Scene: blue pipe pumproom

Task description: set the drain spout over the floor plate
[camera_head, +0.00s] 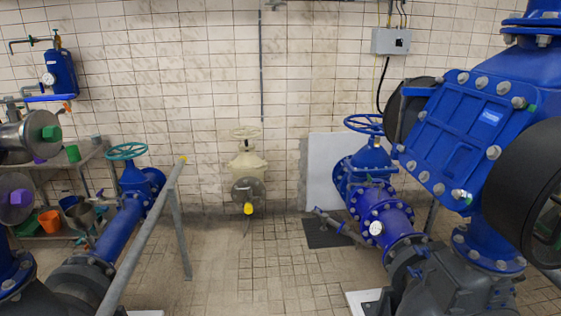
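A dark square floor plate (327,234) lies on the tiled floor right of centre, near the back wall. A thin grey pipe (338,226), which looks like the drain spout, slants out from the blue valve line on the right. Its free left end appears above the plate's upper part; I cannot tell its height or whether it is exactly over the plate. The pipe's right end is partly hidden by the blue pipework. Neither of my grippers shows in this view.
A blue valve with a handwheel (366,124) and a gauge (376,228) stand beside the spout. A large blue housing (458,135) fills the right. A grey railing (143,235) and blue pipe (120,228) stand left. The middle floor (245,275) is clear.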

